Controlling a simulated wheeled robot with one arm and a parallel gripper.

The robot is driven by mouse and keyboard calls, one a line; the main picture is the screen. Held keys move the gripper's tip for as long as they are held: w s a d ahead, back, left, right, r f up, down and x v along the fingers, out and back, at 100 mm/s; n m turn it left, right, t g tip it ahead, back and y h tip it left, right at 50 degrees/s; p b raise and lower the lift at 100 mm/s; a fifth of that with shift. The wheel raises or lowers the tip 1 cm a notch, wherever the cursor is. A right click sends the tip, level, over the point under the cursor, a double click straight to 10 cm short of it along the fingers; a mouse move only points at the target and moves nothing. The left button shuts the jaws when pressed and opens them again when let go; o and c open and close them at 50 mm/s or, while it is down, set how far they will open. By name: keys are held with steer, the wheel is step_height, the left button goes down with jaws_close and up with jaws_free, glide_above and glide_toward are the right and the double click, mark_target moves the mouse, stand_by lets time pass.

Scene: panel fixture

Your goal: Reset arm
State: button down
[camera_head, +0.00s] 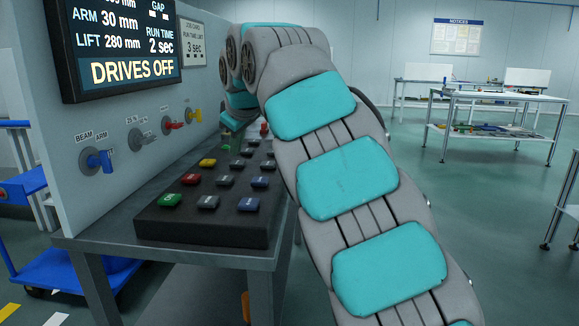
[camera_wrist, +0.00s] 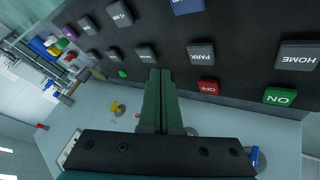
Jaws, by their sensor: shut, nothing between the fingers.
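My gripper (camera_wrist: 160,72) is shut and empty in the wrist view, its green fingers together over the black key block. In the head view my arm bends across to the block (camera_head: 205,228), and the gripper end (camera_head: 236,120) is small and partly hidden near the block's far end. The wrist view shows a grey HOME key (camera_wrist: 297,56), a grey PARK key (camera_wrist: 202,55), a red OFF key (camera_wrist: 207,87) and a green ON key (camera_wrist: 280,96). The fingers appear beside the keys; contact cannot be told. The screen (camera_head: 125,40) reads DRIVES OFF, ARM 30 mm, LIFT 280 mm.
An upright panel (camera_head: 60,130) behind the block carries a blue knob (camera_head: 100,160) marked BEAM ARM, a grey knob (camera_head: 146,139), a red knob (camera_head: 174,126) and a yellow knob (camera_head: 197,116). A blue cart (camera_head: 85,275) stands left. Tables (camera_head: 495,97) stand at the back right, with open floor before them.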

steer(key=s+d+f+m+g+h, duration=0.2)
steer(key=s+d+f+m, duration=0.35)
steer(key=d, duration=0.55)
steer(key=s+d+f+m+g+h, duration=0.1)
steer(key=s+d+f+m+g, duration=0.15)
steer(key=s+d+f, duration=0.65)
steer(key=s+d+f+m+g, duration=0.1)
steer(key=s+f, duration=0.4)
steer(key=s, duration=0.5)
steer(key=s+d+f+m+g, duration=0.1)
steer(key=s+d+f, duration=0.3)
steer(key=s, duration=0.6)
steer(key=s+d+f+m+g, duration=0.2)
steer(key=s+d+f, duration=0.1)
steer(key=s+f, duration=0.5)
steer(key=shift+s+f+g, duration=0.2)
steer(key=shift+s+g, duration=0.15)
steer(key=shift+s, duration=0.85)
